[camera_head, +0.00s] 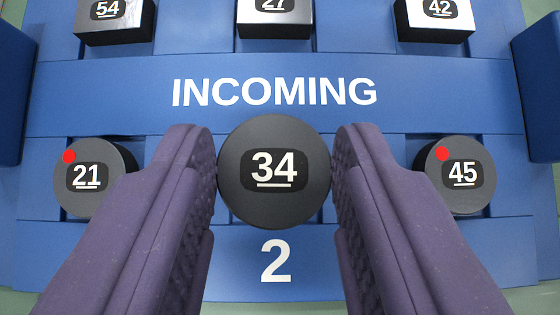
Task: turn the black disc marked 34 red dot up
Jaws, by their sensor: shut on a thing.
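The black disc marked 34 (274,208) is in the middle of the head camera view, above the lettered strip with the number 2. Its face toward me shows the white number and no red dot. My gripper (275,172) is shut on it, one purple textured finger on each side. The disc looks larger than the discs beside it, so it appears nearer to the camera. What lies directly under it is hidden.
Black discs marked 21 (112,158) and 45 (488,165) sit in blue pockets left and right, each with a red dot up. Metal blocks marked 54 (115,28), 27 (274,25) and 42 (437,25) stand behind the blue INCOMING strip (420,100). Blue walls rise at both sides.

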